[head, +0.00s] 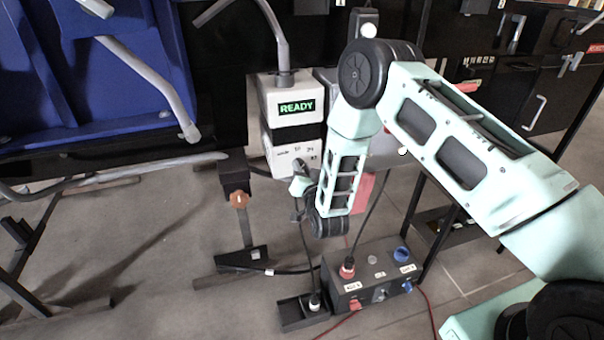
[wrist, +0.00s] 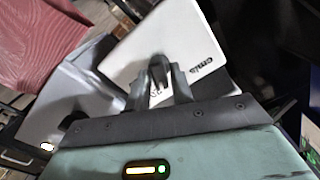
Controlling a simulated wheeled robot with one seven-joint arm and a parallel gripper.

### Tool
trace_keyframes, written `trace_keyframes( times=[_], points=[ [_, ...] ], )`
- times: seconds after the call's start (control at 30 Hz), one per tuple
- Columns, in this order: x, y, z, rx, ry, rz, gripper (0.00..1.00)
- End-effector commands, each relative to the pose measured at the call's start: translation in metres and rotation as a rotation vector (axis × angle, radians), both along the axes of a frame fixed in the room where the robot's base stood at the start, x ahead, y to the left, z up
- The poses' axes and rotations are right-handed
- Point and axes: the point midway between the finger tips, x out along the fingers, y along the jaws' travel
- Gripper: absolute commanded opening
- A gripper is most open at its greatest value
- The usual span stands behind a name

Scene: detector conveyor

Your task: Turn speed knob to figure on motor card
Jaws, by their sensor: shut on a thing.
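The white control box (head: 291,152) stands under a white unit with a green READY display (head: 294,107). Printed dial figures show on its front, too small to read surely. My gripper (head: 300,185) reaches its lower front from the right. In the wrist view, my gripper (wrist: 160,72) is shut on the dark speed knob (wrist: 158,70) in front of the white panel (wrist: 165,35), which bears partly visible dark lettering. The fingers hide most of the knob, so its pointer setting cannot be read. No motor card can be made out surely.
A black socket box (head: 375,285) with red and blue plugs sits on the floor below my arm. Cables run around it. A blue panel (head: 100,65) with grey tubes is at left. A pink-red sheet (head: 362,190) hangs behind my wrist.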

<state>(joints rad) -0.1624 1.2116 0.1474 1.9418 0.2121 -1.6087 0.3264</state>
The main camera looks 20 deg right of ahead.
Motion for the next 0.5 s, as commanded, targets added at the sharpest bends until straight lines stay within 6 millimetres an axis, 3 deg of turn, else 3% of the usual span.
trace_keyframes(
  times=[0.5],
  points=[
    [-0.0001,-0.0013,-0.0013,0.29,0.0,-0.001,0.0]
  ],
)
